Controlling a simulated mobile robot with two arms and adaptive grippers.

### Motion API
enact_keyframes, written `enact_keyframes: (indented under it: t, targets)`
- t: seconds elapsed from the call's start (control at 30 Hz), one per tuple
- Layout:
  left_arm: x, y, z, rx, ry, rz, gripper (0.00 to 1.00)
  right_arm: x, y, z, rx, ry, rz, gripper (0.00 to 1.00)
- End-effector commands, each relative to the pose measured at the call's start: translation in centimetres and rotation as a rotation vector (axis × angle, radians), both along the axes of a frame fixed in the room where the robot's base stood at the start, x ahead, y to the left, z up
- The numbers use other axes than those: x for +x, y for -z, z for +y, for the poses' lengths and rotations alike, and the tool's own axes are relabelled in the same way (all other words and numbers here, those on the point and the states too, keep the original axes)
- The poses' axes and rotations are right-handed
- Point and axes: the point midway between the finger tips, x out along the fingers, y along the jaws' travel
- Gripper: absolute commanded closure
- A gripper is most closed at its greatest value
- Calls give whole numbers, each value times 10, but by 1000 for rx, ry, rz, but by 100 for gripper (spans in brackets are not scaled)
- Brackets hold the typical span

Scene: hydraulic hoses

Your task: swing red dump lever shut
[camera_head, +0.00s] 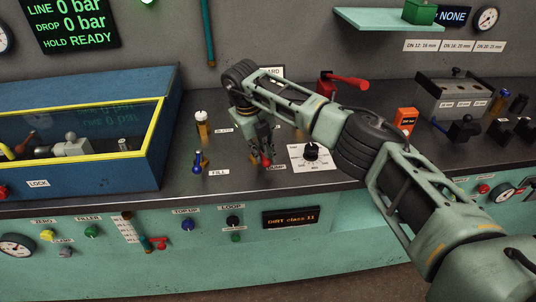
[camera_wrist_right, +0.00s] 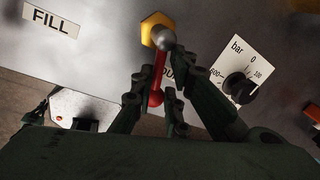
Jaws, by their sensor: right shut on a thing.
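The red dump lever (camera_wrist_right: 158,72) shows in the right wrist view, with a silver ball fitting (camera_wrist_right: 165,40) and a yellow hex base (camera_wrist_right: 152,24) at its upper end. In the head view only a small red part of the lever (camera_head: 266,161) shows beside the partly covered DUMP label (camera_head: 278,167). My right gripper (camera_wrist_right: 156,100) is shut on the lever, one finger on each side of its red end. In the head view my right gripper (camera_head: 263,158) hides most of the lever. My left gripper is not in view.
The blue-handled FILL valve (camera_head: 198,162) stands left of my gripper. A dial on a white bar plate (camera_head: 311,153) is close on its right. A larger red lever (camera_head: 346,82) stands behind my arm. A blue box with a yellow-framed window (camera_head: 80,130) fills the left.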

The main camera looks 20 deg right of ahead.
Motion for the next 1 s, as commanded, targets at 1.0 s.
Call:
enact_keyframes:
  t: [1.0]
  targets:
    - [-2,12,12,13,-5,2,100,3,0,22,10,413,-2,100]
